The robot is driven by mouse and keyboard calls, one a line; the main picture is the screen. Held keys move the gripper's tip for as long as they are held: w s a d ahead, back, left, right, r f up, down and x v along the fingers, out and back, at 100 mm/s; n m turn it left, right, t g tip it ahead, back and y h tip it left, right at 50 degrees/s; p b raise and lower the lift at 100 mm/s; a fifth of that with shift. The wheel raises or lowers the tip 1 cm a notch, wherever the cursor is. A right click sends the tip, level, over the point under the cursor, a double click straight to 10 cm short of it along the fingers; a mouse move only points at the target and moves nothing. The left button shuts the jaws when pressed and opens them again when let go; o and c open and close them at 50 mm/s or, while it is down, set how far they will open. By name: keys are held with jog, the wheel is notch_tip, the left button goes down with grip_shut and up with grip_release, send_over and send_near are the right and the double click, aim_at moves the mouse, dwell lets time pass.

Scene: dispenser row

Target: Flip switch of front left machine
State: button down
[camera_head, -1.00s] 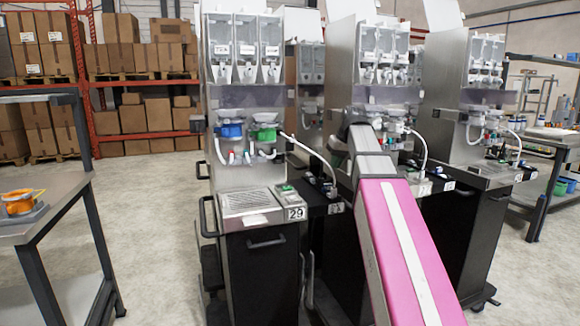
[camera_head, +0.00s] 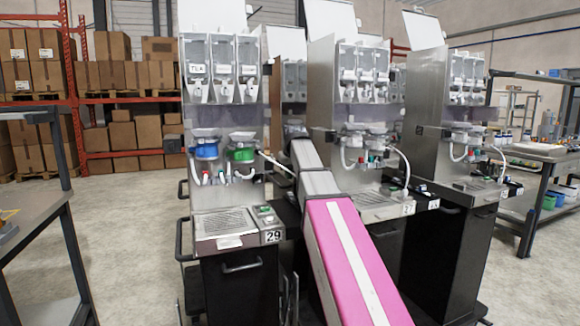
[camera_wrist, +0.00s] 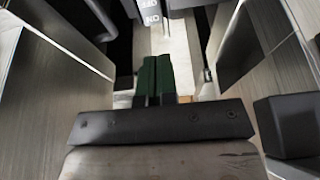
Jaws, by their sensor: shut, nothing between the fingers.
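The front left machine (camera_head: 223,183) is a steel dispenser labelled 29, with blue and green cups under its hoppers. My pink and grey arm reaches up between it and the middle machine (camera_head: 335,95). My gripper is hidden in the head view. In the wrist view, the green fingers of my gripper (camera_wrist: 155,70) are shut with nothing between them. They point towards an ON/OFF label (camera_wrist: 150,14) on a narrow pale strip between metal panels. I cannot make out the switch itself or tell whether the fingertips touch anything.
A third machine (camera_head: 445,130) stands on the right. A table (camera_head: 35,190) is on the left. Floor between that table and machine 29 is clear.

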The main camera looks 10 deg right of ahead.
aim_at(288, 193)
jog(key=shift+s+x, duration=0.2)
jog(key=shift+x, duration=1.1)
jog(key=shift+s+x, duration=0.2)
jog(key=shift+x, duration=1.05)
jog(key=shift+d+f, duration=0.1)
jog(key=shift+f, duration=0.05)
